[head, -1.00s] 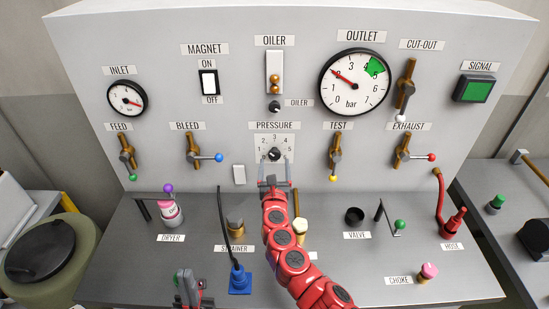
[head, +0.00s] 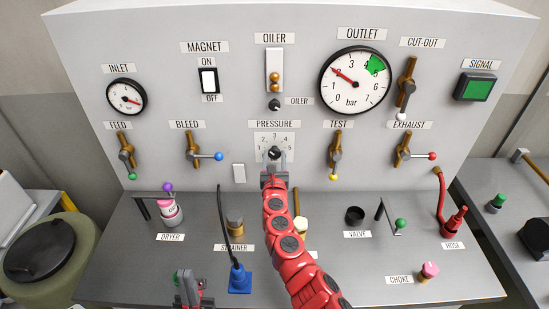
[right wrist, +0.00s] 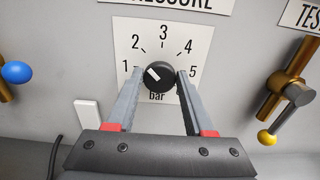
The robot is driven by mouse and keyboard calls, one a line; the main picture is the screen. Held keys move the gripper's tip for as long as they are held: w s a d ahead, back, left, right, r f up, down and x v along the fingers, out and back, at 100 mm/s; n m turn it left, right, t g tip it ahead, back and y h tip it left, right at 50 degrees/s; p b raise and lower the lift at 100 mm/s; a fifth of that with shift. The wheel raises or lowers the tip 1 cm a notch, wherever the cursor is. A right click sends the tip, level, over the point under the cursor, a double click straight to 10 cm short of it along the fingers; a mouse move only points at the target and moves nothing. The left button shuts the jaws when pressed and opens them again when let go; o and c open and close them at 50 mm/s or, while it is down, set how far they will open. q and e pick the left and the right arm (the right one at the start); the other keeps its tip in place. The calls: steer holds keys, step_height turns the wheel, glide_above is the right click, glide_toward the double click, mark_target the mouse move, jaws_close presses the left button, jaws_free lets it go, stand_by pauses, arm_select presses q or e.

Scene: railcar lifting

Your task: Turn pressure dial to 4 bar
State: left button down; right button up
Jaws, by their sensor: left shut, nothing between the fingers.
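The pressure dial (head: 274,153) is a black knob on a white scale plate (right wrist: 195,45) numbered 1 to 5 bar. In the right wrist view the knob (right wrist: 159,77) has a white mark pointing up-left, roughly between 1 and 2. My right gripper (head: 274,162) is at the dial. Its fingers (right wrist: 158,85) are spread on both sides of the knob, with a narrow gap showing; contact is not clear. My left gripper (head: 187,287) is low at the front of the bench, shut and empty, away from the dial.
The outlet gauge (head: 354,82) needle is near 2, with a green band around 4 to 5. The bleed valve (head: 195,152) and test valve (head: 334,152) flank the dial. A white block (head: 239,173) sits at its lower left. A blue-based cable (head: 239,279) stands near my left gripper.

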jaws_close()
steer(key=m+b, duration=0.1)
steer(key=m, duration=0.2)
steer(key=shift+d+f+m+b, duration=0.1)
steer(key=shift+m+b, duration=0.25)
steer(key=shift+m, duration=0.05)
steer(key=m+b, duration=0.2)
steer(key=m, duration=0.2)
steer(key=shift+m, duration=0.3)
steer(key=m+b, duration=0.3)
steer(key=shift+d+f+m, duration=0.15)
steer(key=shift+m, duration=0.15)
steer(key=m+b, duration=0.3)
steer(key=shift+f, duration=0.1)
steer(key=shift+m+b, duration=1.1)
steer(key=shift+m, duration=0.3)
